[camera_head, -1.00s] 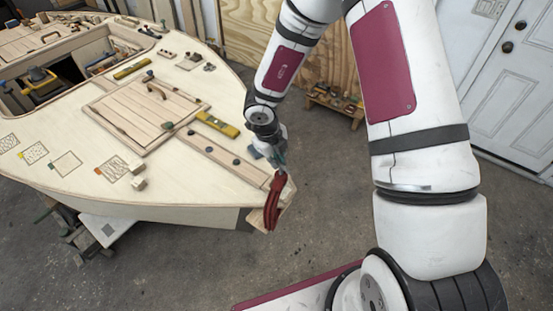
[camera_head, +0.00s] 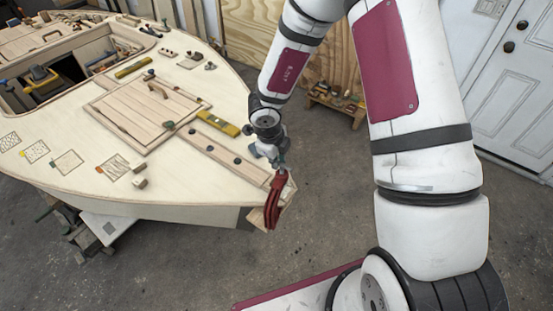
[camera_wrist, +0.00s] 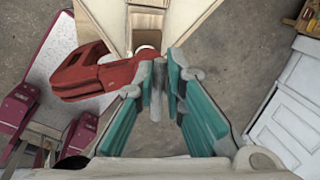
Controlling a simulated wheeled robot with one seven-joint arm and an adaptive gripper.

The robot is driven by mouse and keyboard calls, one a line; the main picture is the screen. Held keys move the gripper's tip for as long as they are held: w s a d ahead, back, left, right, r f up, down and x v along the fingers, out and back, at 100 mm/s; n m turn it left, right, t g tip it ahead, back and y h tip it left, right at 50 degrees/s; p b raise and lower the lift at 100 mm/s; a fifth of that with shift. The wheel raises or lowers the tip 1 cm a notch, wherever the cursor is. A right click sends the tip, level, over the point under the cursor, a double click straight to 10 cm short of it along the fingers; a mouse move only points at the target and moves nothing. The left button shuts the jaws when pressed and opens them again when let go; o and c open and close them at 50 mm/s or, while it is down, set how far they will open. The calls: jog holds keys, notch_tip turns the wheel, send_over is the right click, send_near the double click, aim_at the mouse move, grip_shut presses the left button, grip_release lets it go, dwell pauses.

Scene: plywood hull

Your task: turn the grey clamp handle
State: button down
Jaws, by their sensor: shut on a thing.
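A red clamp (camera_head: 272,205) sits at the pointed end of the wooden hull; it also shows in the wrist view (camera_wrist: 88,76). Its grey handle (camera_wrist: 157,92) stands between my teal fingers in the wrist view. My gripper (camera_wrist: 159,84) is shut on this handle, with a finger on either side. In the head view, my gripper (camera_head: 279,163) is small and sits just above the clamp; my wrist partly covers it, and the handle is hard to make out there.
The hull's deck (camera_head: 75,125) fills the left, with a yellow level (camera_head: 218,123), a wooden hatch (camera_head: 140,112) and small blocks on it. A low stool with tools (camera_head: 337,100) stands behind. Bare floor (camera_head: 325,190) lies right of the hull tip.

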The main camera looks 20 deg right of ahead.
jog(key=shift+s+a+f+n, duration=0.15)
jog(key=shift+s+n, duration=0.1)
jog(key=shift+n, duration=0.15)
jog(key=shift+s+n+t+y, duration=0.15)
jog(key=shift+s+n+y, duration=0.05)
jog(key=shift+n, duration=1)
jog(key=shift+s+n+t+y, duration=0.15)
jog(key=shift+s+n+y, duration=0.05)
jog(key=shift+n, duration=1)
jog(key=n, duration=0.3)
jog(key=shift+s+n+y, duration=0.3)
jog(key=shift+s+y, duration=0.05)
jog(key=shift+y, duration=0.05)
jog(key=n, duration=0.2)
jog(key=n+p, duration=0.1)
jog(key=n, duration=0.1)
jog(key=shift+s+y, duration=0.35)
jog(key=shift+y, duration=0.05)
jog(key=shift+d+n+p, duration=0.25)
jog(key=shift+n+p, duration=0.05)
jog(key=shift+n, duration=1.1)
jog(key=c, duration=1.5)
grip_release()
jog(key=shift+c, duration=0.2)
